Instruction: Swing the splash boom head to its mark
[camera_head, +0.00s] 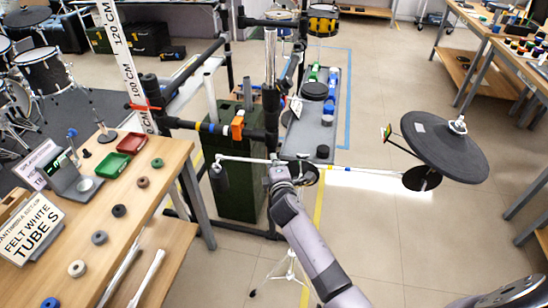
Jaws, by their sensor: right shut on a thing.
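A thin boom (345,167) runs almost level across the middle of the view. A dark cylindrical counterweight (220,180) hangs at its left end. Its right end reaches a small dark disc (422,179), partly hidden under a large dark cymbal (445,146). A small colored tag (387,132) stands on a thin rod left of the cymbal; I cannot tell whether it is the mark. My right gripper (281,174) is shut on the boom near its middle, above a light tripod stand (290,270). The grip itself is small and partly hidden. My left gripper is not in view.
A dark rack frame (243,135) stands just behind the boom, with a grey tray (318,125) beyond. A wooden bench (130,205) with colored rings is at left. Another bench (470,48) is at upper right. The floor (400,240) below the cymbal is clear.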

